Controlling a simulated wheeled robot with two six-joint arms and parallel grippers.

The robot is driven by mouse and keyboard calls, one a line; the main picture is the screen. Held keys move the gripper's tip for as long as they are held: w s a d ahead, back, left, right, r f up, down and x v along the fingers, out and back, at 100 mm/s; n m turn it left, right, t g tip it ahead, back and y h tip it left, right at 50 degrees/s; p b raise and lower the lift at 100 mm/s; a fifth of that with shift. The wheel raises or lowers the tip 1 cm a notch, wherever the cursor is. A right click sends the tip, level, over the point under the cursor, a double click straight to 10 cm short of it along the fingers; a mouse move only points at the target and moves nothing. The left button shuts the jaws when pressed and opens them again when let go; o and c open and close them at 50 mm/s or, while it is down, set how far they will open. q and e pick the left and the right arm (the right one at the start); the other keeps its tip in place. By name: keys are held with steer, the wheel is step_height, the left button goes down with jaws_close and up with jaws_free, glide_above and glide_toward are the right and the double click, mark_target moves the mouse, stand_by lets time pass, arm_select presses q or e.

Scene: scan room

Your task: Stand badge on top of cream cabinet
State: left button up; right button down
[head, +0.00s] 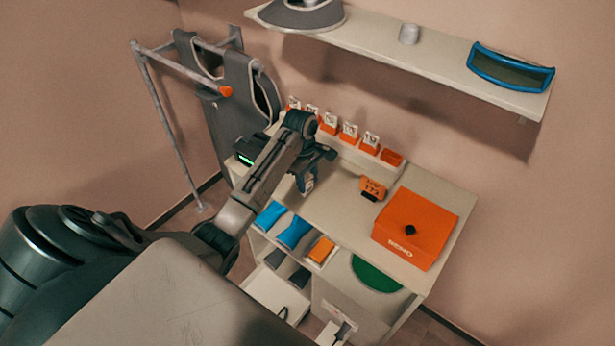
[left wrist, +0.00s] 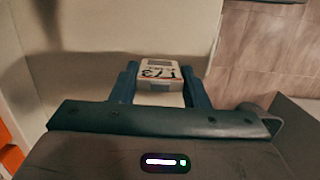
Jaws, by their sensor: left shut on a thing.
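My left gripper (head: 306,184) hangs above the left part of the top of the cream cabinet (head: 325,212). In the left wrist view, its dark blue fingers (left wrist: 160,88) are shut on a small white badge (left wrist: 160,72) with dark markings, one finger on each side. The badge is held out beyond the fingertips, and a cream surface lies past it. In the head view the badge is mostly hidden by the gripper. I cannot tell whether it touches the cabinet top. My right gripper is out of view.
Several white badges in orange holders (head: 348,134) line the cabinet's back ledge, with a bare orange holder (head: 391,157) at the right end. A small orange labelled block (head: 373,188) and an orange box (head: 430,215) stand on the top. A wall shelf (head: 390,45) is above.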

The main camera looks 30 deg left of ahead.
arm_select(q)
steer(key=shift+f, duration=0.4)
steer(key=shift+f, duration=0.1)
steer(key=o, duration=1)
steer(key=shift+c, duration=0.2)
